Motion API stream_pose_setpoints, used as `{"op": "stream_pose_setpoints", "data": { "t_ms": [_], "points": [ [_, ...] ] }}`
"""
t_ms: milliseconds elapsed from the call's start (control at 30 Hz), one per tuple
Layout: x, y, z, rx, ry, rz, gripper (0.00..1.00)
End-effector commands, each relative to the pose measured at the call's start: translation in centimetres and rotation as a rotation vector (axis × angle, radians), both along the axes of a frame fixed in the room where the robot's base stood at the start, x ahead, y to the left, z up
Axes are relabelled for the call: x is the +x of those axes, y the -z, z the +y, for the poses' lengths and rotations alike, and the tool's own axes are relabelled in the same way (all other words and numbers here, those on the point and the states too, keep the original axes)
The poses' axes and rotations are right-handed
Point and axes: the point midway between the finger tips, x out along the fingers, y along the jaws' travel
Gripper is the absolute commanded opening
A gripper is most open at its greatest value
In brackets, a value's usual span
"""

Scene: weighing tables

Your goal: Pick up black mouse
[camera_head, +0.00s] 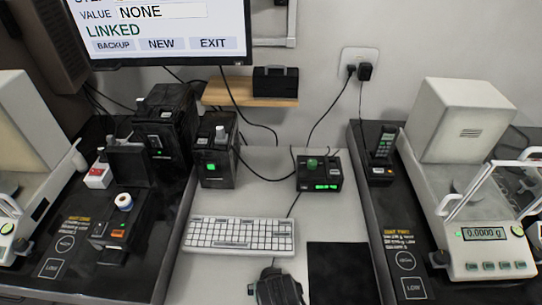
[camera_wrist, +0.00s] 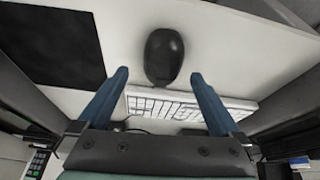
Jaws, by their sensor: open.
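The black mouse (camera_wrist: 164,55) lies on the pale table top in the wrist view. It is rounded, dark and whole in view. My gripper (camera_wrist: 159,74) is open, with its two blue fingers spread apart. The near part of the mouse appears between the fingertips, with a gap on each side. I cannot tell how high the fingertips are above the table. In the head view, a dark shape at the bottom edge covers the area in front of the keyboard, and I cannot make out the mouse clearly there.
A white keyboard (camera_head: 239,235) lies beside the mouse and shows below it in the wrist view (camera_wrist: 172,107). A black mat (camera_head: 341,272) lies on the other side. Black weighing stations with a balance (camera_head: 484,236) flank the table. A small device (camera_head: 319,172) stands behind.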

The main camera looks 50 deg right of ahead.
Motion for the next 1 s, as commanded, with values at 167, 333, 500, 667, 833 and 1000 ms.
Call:
{"op": "stream_pose_setpoints", "data": {
  "t_ms": [167, 333, 500, 667, 833, 1000],
  "points": [
    [0.9, 2.3, -0.3, 0.001, -0.001, 0.002, 1.0],
    [1.3, 3.9, -0.7, 0.001, 0.0, 0.001, 1.0],
    [1.5, 4.2, -0.8, 0.0, 0.0, 0.0, 1.0],
    [1.4, 4.1, -0.8, 0.0, 0.0, 0.0, 0.95],
    [1.4, 4.1, -0.8, 0.0, 0.0, 0.0, 0.64],
    [1.4, 4.1, -0.8, 0.0, 0.0, 0.0, 0.33]
  ]
}}
